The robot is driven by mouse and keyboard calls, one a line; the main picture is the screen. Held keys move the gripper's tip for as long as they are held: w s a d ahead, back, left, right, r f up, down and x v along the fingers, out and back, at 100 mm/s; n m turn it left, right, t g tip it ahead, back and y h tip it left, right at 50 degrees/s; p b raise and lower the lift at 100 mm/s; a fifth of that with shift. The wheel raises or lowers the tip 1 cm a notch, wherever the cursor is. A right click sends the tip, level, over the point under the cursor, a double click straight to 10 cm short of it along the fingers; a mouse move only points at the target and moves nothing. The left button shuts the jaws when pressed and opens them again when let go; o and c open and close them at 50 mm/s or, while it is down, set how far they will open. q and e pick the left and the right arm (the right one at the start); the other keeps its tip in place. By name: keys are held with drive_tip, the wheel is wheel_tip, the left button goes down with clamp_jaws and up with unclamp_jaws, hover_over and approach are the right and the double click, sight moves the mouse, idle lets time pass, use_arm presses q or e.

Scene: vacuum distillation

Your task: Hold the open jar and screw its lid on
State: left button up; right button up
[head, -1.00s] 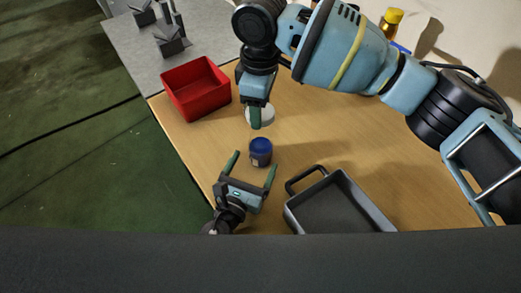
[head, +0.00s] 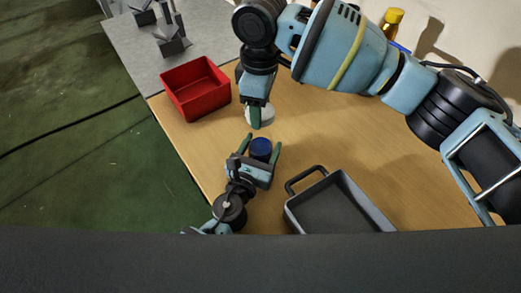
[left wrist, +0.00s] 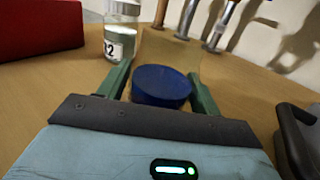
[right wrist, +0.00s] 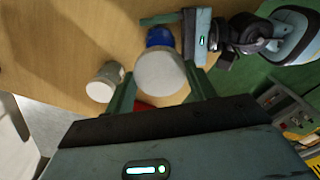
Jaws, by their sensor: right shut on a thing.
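The small jar (head: 261,149), blue at its top, stands upright on the table between the fingers of my left gripper (head: 262,146). It also shows in the left wrist view (left wrist: 161,86). The left fingers are open on either side of it; I cannot tell whether either touches. My right gripper (right wrist: 160,88) is shut on a round white lid (right wrist: 160,72), just beyond the jar in the head view. The jar (right wrist: 160,37) shows past the lid in the right wrist view, apart from it. The right arm partly hides the lid (head: 266,117) in the head view.
A red bin (head: 196,88) stands at the table's left edge. A grey handled tray (head: 338,205) lies right of the jar. A labelled glass jar (left wrist: 120,35) stands beyond my left gripper. A yellow-capped bottle (head: 393,17) is at the back.

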use_arm(q)
drive_tip(key=c, duration=1)
use_arm(e)
hover_over(261, 136)
drive_tip(key=shift+f, duration=2.55)
drive_tip(key=shift+f, duration=0.85)
drive_tip(key=shift+f, duration=0.55)
